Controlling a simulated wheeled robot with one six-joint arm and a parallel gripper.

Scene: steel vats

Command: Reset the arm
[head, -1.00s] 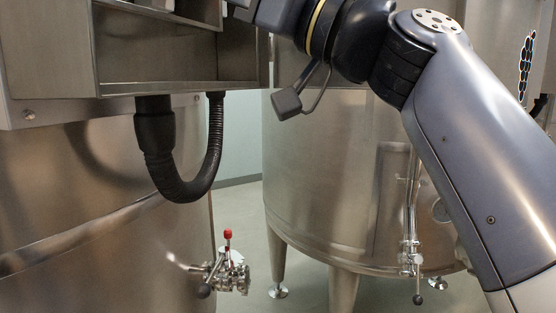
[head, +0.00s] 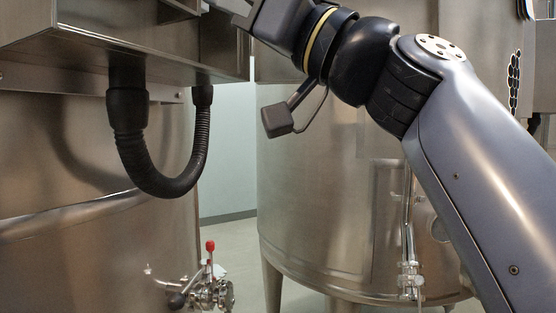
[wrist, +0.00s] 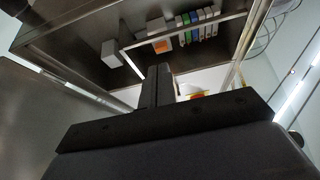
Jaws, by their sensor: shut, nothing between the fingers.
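My arm (head: 450,170) reaches from the lower right of the head view up to the top middle, where the wrist tilts up to the left. The fingertips are out of the head view. In the wrist view my gripper (wrist: 157,75) shows as dark fingers close together, shut and empty. They point toward an open steel cabinet. Whether they touch anything there cannot be told.
The steel cabinet (head: 60,50) stands at the upper left, with a black hose (head: 165,185) hanging below. Coloured terminal blocks (wrist: 195,22) sit inside it. A red-tipped valve (head: 208,280) is low down. A steel vat (head: 310,190) stands behind my arm.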

